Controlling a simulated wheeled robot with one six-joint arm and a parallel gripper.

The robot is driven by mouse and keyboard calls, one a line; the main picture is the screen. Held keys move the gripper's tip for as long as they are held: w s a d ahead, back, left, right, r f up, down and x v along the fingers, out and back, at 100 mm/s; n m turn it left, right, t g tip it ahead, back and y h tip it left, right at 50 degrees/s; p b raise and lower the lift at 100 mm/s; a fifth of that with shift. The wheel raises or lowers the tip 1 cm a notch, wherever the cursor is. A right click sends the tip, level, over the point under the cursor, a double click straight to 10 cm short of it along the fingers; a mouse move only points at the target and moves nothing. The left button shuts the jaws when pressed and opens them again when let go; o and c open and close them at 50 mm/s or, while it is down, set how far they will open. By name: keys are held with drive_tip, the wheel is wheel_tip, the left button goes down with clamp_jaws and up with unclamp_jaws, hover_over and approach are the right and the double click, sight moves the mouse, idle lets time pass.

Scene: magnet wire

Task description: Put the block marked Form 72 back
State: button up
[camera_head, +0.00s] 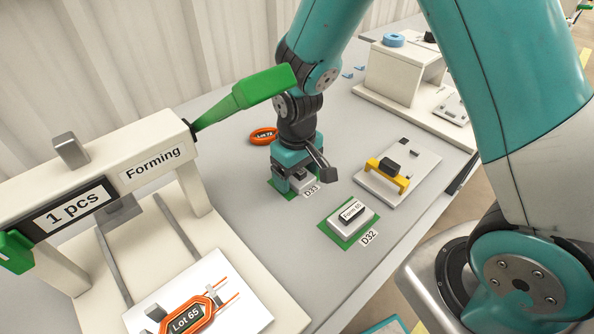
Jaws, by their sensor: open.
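My gripper (295,184) points straight down over the green pad marked D33 (310,192), at the middle of the table. Its jaws are open. A light block with a dark top (300,176) sits on that pad, low between or just beside the fingers. Its label is hidden by the gripper, so I cannot read whether it is Form 72. A white block marked Form 65 (351,212) lies on the green pad marked D32 (345,240), to the right and nearer.
An orange coil marked Lot 72 (263,136) lies behind my gripper. A Forming press (150,162) with a green lever stands at left, holding a coil marked Lot 65 (186,316). A fixture with a yellow bracket (388,174) stands at right. Bare grey table lies between.

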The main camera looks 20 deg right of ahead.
wheel_tip(320, 180, up, 12)
drive_tip(key=p, duration=0.2)
drive_tip(key=shift+r, duration=0.15)
idle(0.5)
